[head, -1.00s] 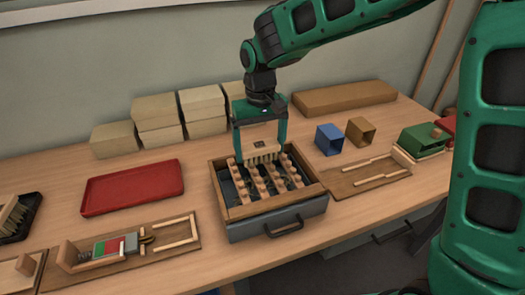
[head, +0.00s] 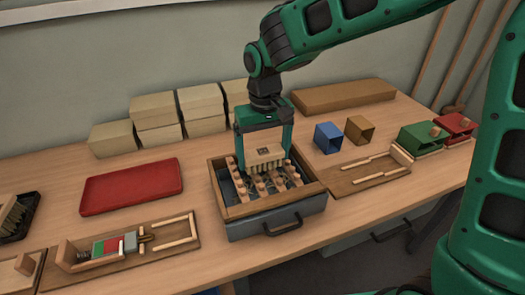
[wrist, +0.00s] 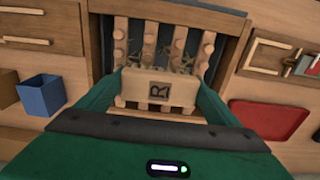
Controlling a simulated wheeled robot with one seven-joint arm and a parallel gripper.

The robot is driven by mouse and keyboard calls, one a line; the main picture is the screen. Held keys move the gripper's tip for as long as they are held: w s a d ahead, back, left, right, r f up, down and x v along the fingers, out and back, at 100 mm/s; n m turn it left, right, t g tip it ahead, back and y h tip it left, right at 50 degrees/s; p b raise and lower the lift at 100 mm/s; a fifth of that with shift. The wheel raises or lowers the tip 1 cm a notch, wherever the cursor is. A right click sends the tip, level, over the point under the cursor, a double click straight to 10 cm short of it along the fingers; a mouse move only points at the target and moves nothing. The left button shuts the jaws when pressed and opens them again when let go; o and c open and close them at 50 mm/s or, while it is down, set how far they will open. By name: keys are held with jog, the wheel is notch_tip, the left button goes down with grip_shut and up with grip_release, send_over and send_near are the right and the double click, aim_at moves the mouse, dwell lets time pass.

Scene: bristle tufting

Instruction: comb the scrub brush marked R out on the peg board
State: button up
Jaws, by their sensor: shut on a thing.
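The scrub brush marked R (head: 264,154) is a pale wooden block with bristles pointing down. My gripper (head: 264,150) is shut on the brush, one finger at each end. The peg board (head: 226,205) is a wooden frame with rows of pegs, sitting on a grey drawer-like box. The brush is over the back part of the board, its bristles down among or just above the pegs; I cannot tell how deep. Dark tangled bits (wrist: 190,62) lie between the pegs. The gripper hides the board's back edge.
A red tray (head: 132,187) lies to the left. A blue box (head: 328,138) and a brown box (head: 360,129) stand right of the board. Cardboard boxes (head: 160,118) line the back. A wooden jig (head: 372,179) lies at right, another (head: 125,247) at front left.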

jog(key=shift+s+d+f, duration=0.1)
jog(key=shift+s+d, duration=0.2)
jog(key=shift+s, duration=0.65)
jog(key=shift+s+d+f, duration=0.1)
jog(key=shift+s+d, duration=0.15)
jog(key=shift+s, duration=0.65)
jog(key=shift+w+a, duration=1.1)
jog(key=shift+w, duration=2.7)
notch_tip(320, 180, up, 6)
jog(key=shift+r, duration=0.15)
